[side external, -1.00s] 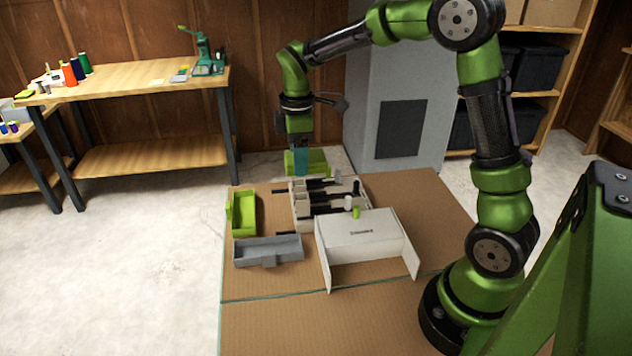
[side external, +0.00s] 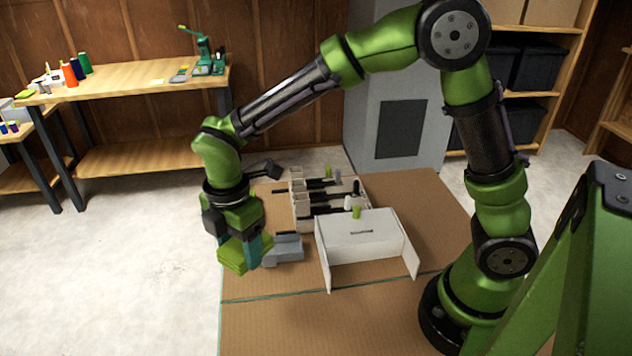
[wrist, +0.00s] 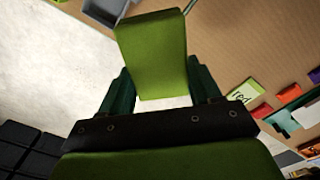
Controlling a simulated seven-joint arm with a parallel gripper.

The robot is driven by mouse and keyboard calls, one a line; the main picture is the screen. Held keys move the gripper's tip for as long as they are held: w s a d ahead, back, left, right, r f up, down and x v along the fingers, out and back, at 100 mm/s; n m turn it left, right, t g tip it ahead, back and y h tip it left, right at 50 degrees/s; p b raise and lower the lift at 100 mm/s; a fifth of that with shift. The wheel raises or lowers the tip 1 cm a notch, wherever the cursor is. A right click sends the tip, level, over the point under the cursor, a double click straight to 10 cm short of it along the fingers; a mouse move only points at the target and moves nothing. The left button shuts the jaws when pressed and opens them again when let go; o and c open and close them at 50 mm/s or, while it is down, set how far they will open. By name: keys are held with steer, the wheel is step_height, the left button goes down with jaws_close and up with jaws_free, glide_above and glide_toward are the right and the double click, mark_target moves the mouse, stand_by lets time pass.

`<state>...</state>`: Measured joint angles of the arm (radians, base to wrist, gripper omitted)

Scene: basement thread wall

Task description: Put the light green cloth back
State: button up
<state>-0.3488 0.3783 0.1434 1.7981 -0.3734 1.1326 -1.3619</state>
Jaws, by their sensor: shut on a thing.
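My gripper (side external: 243,247) is shut on the light green cloth (side external: 232,258), which looks like a thick folded pad. It holds the cloth in the air by the left edge of the cardboard-topped table, in front of the grey tray's left end. In the wrist view the cloth (wrist: 153,52) sticks out between the two dark teal fingers. A lime green bin stood at the table's left in the earlier side view; my arm now hides it there.
A grey tray (side external: 286,248) lies right of my gripper. A white box-like stand (side external: 360,237) and a cream rack (side external: 303,205) with dark-handled tools stand behind and right. Several coloured items (wrist: 262,110) lie on the cardboard in the wrist view. The table's front (side external: 290,325) is clear.

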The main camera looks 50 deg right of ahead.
mark_target(249, 294)
step_height(249, 294, down, 10)
steer(key=shift+f, duration=0.2)
steer(key=shift+f, duration=0.1)
stand_by(0.3)
steer(key=o, duration=1)
